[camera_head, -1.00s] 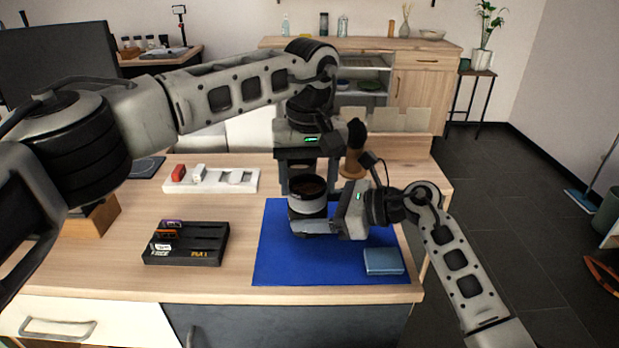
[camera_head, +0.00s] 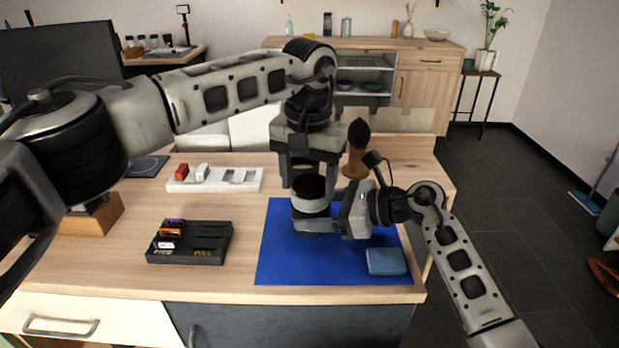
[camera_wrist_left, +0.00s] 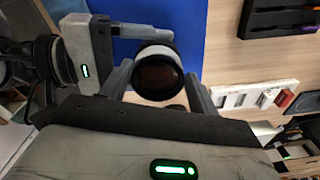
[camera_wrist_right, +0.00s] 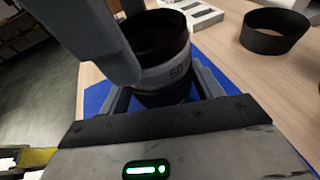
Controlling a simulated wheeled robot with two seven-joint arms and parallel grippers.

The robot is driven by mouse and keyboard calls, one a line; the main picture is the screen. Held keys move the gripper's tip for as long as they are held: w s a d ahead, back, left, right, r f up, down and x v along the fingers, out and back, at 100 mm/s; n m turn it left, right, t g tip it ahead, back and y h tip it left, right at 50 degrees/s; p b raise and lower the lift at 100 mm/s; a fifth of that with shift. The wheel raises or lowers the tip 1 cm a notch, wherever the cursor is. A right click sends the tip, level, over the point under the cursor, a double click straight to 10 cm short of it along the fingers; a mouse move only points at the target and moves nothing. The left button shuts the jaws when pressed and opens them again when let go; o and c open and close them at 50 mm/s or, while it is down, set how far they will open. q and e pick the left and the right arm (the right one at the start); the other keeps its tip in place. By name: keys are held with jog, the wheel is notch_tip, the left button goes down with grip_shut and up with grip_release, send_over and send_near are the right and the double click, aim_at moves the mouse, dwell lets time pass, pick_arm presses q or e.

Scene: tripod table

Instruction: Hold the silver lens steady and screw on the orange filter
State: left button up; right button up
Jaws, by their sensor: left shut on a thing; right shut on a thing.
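The silver lens (camera_head: 311,207) stands upright over the blue mat, its silver band marked "50" in the right wrist view (camera_wrist_right: 177,72). My right gripper (camera_head: 316,226) is shut around its lower part from the right. The orange filter (camera_wrist_left: 156,77) shows as a dark brownish-orange disc in a black ring at the lens's top; it also shows in the head view (camera_head: 308,187). My left gripper (camera_head: 308,182) comes down from above and is shut on the filter's rim. I cannot tell how far the threads are engaged.
A blue mat (camera_head: 275,260) lies below, with a folded blue cloth (camera_head: 386,261) at its front right. A black tray (camera_head: 190,255) with small filters is at left, and a white tray (camera_head: 240,180) behind. A wooden-handled brush (camera_head: 356,160) stands close behind. A black ring (camera_wrist_right: 274,32) stands on the table.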

pick_arm(q)
jog(key=shift+d+f+m, duration=0.1)
jog(key=shift+m, duration=0.3)
jog(key=m, duration=0.3)
jog(key=shift+c, duration=0.7)
jog(key=o, duration=1.1)
